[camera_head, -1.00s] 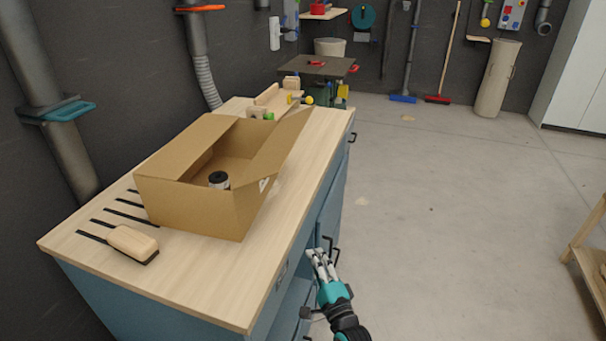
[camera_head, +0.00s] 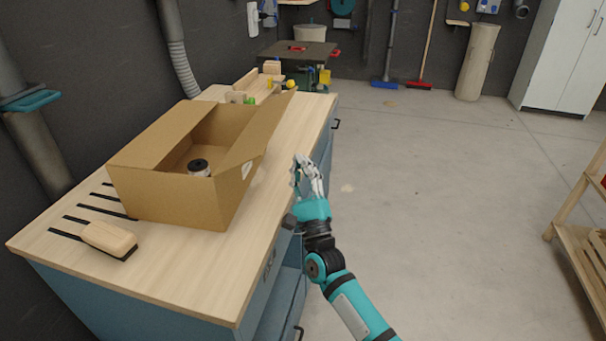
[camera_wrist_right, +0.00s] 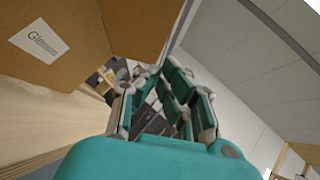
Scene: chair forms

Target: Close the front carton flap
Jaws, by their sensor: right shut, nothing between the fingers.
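The open brown carton (camera_head: 170,200) stands on the workbench, with a dark-topped spool (camera_head: 199,167) inside. One carton flap (camera_head: 257,132) on the right side stands up and leans outward. In the wrist view, the carton's labelled cardboard (camera_wrist_right: 60,45) fills the upper left, with another brown panel (camera_wrist_right: 140,28) beside it. My right gripper (camera_head: 307,163) is right of the carton, around the bench's right edge, apart from the flap. It is shut and empty; its fingers also show in the wrist view (camera_wrist_right: 166,98). My left gripper is out of view.
The wooden benchtop (camera_head: 150,270) carries a wood-handled brush (camera_head: 108,238) and dark strips at the left. Wooden pieces and small items (camera_head: 262,88) lie behind the carton. Open floor (camera_head: 430,180) is on the right, with a wooden shelf (camera_head: 575,235) at the far right.

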